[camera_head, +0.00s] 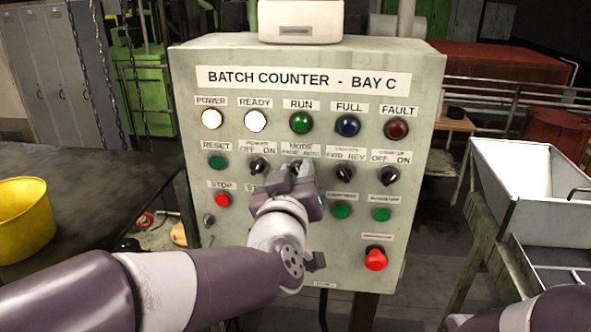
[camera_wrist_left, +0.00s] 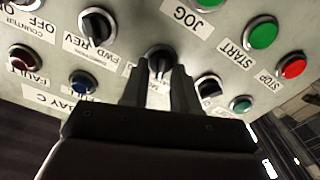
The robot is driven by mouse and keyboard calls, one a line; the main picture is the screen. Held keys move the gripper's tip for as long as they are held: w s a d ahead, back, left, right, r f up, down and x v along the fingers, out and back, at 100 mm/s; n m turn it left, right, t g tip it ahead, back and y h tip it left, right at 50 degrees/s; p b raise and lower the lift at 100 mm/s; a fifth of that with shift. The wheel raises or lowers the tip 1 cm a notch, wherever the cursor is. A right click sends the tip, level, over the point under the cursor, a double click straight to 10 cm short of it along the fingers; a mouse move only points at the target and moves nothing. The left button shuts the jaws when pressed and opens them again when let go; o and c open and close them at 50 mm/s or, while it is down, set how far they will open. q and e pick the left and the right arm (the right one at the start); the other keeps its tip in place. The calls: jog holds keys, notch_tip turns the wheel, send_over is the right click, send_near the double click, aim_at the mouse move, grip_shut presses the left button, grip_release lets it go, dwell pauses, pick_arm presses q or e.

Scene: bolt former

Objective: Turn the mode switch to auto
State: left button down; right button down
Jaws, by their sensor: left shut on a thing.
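The grey control panel (camera_head: 430,110) reads "BATCH COUNTER - BAY C". The mode switch (camera_head: 297,164) is a black knob in the middle of its switch row, under the MODE label (camera_head: 301,149). My left gripper (camera_head: 295,176) is at this knob and hides most of it. In the left wrist view the two dark fingers of my left gripper (camera_wrist_left: 160,80) are shut on the mode switch (camera_wrist_left: 159,55), one on each side. Which way its pointer faces cannot be told. My right gripper is out of view; only part of my right arm shows at the lower right.
Close neighbours are a black OFF/ON knob (camera_head: 258,166) on the left and the FWD/REV knob (camera_head: 344,173) on the right. Lamps sit above; a red emergency button (camera_head: 375,259) is lower right. A yellow bucket (camera_head: 22,222) stands at left, a white bin (camera_head: 530,180) at right.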

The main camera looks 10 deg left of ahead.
pick_arm(q)
jog(key=shift+d+m+p, duration=0.15)
jog(key=shift+m+p, duration=1.2)
jog(key=shift+m, duration=1.1)
jog(key=shift+d+m+p, duration=0.15)
jog(key=shift+m+p, duration=1.15)
jog(key=shift+m, duration=1.15)
jog(key=shift+f, duration=0.1)
jog(key=c, duration=0.9)
grip_release()
jog(key=shift+w, duration=0.1)
